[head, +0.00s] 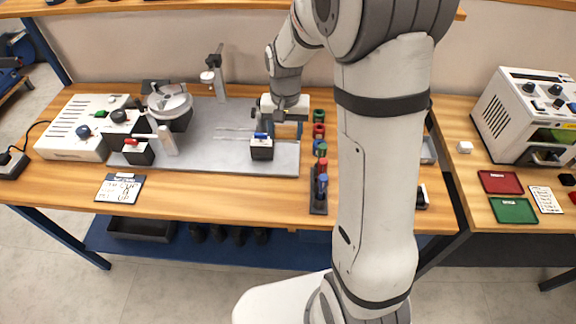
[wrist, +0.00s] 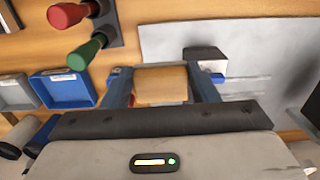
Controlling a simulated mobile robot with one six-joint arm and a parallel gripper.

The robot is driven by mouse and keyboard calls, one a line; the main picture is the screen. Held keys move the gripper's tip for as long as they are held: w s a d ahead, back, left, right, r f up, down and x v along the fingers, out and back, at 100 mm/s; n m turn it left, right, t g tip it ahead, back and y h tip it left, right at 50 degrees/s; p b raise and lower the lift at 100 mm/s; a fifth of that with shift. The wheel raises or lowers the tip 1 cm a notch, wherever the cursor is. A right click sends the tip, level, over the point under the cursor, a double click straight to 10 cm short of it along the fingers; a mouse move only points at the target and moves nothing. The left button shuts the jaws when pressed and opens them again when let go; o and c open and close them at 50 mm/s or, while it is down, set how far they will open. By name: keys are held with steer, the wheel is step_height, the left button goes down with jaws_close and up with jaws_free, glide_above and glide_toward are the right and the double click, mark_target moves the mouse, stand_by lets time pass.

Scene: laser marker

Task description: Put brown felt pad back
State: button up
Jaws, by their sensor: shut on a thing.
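The brown felt pad (wrist: 162,84) shows in the wrist view as a light tan square between the two blue fingers of my gripper (wrist: 161,80). My gripper is shut on it. In the head view my gripper (head: 285,112) points down over the right part of the grey plate (head: 205,150), close behind a black block with a blue top (head: 261,150). The pad cannot be made out in the head view. Whether the pad touches anything below is hidden by my gripper.
A rack of red, green and blue-handled tools (head: 319,175) stands right of the plate. A white control box (head: 85,130) and a round fixture (head: 170,102) stand left. Red and green trays (head: 513,210) lie far right.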

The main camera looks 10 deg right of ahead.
mark_target(287, 168)
steer(key=shift+d+f+b, duration=0.1)
steer(key=shift+f+b, duration=0.35)
steer(key=shift+f, duration=0.5)
step_height(287, 168, down, 10)
steer(key=shift+r+p, duration=0.15)
steer(key=shift+p, duration=0.25)
steer(key=shift+f, duration=0.2)
steer(key=o, duration=1)
steer(key=shift+r, duration=0.1)
